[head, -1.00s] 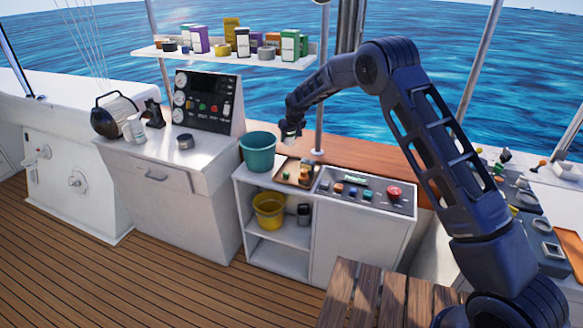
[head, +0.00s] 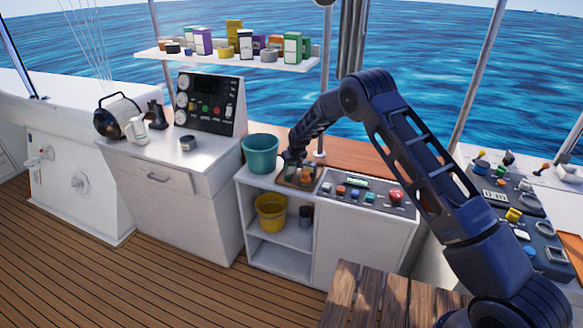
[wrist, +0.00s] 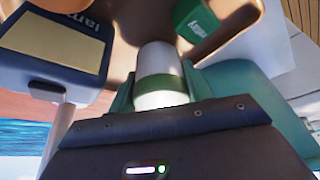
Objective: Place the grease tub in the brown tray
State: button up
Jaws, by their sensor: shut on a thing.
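My gripper (head: 292,164) is low over the brown tray (head: 293,187), at its left part. In the wrist view my gripper (wrist: 158,90) is shut on a pale grey cylinder with a green band, which I take as the grease tub (wrist: 158,62). The brown tray (wrist: 150,14) spreads beyond the tub there. Gripper and arm hide the tub in the head view. I cannot tell whether its far end touches the tray floor.
A dark blue box with a tan label (wrist: 55,45) and a green box (wrist: 197,22) are close around the tub. A teal bucket (head: 260,155) stands just left of the tray. The button panel (head: 362,193) is to its right. A stocked shelf (head: 225,60) hangs behind.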

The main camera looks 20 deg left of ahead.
jog(key=shift+f, duration=0.35)
jog(key=shift+f, duration=0.15)
jog(key=o, duration=0.8)
jog(key=v, duration=1.2)
jog(key=shift+d, duration=0.1)
